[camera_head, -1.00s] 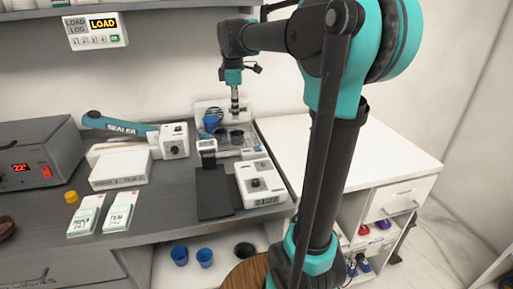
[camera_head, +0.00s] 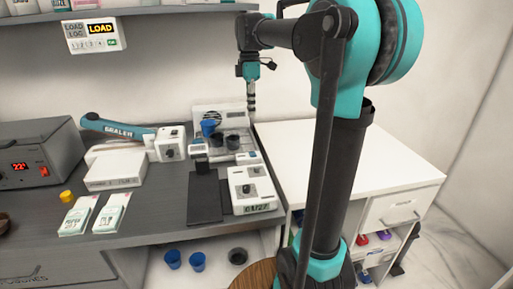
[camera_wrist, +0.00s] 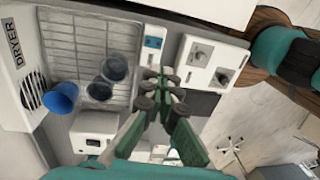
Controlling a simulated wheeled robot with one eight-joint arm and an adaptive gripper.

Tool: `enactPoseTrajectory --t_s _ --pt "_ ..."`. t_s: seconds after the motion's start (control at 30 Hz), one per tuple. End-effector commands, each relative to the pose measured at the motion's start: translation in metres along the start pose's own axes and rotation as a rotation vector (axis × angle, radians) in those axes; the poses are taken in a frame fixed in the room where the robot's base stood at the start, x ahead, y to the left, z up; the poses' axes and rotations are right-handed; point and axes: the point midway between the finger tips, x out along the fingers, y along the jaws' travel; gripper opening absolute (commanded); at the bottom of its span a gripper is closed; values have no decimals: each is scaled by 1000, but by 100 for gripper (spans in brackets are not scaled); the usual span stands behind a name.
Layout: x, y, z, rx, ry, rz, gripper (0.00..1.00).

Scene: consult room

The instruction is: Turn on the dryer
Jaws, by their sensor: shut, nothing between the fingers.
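The dryer is a white unit with a round vent and "DRYER" lettering in the wrist view (camera_wrist: 20,70); it stands at the back of the counter in the head view (camera_head: 234,112). A wire rack (camera_wrist: 88,30) adjoins it, holding a blue cup (camera_wrist: 61,97) and two dark cups (camera_wrist: 109,78). A small white panel with a blue part (camera_wrist: 153,42) is at the rack's far end. My gripper (camera_wrist: 160,82) is shut and empty, its fingertips near this panel and apparently above the counter. In the head view my gripper (camera_head: 251,112) points down by the dryer's right side. Contact cannot be told.
A white device with a knob and display (camera_head: 251,190) and a dark pad (camera_head: 205,198) sit in front. The sealer (camera_head: 120,130) and a grey heater-like box (camera_head: 40,155) are to the left. A white cabinet top (camera_head: 350,150) on the right is clear.

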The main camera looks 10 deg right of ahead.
Motion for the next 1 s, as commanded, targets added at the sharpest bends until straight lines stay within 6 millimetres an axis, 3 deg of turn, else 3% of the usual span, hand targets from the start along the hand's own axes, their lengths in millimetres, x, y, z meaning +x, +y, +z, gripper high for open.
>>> enactPoseTrajectory --t_s 0.27,0.8,1.0 --pt "10 0 0 1 0 1 0" --pt "108 0 0 2 -1 1 0" --pt "132 0 0 2 -1 1 0"
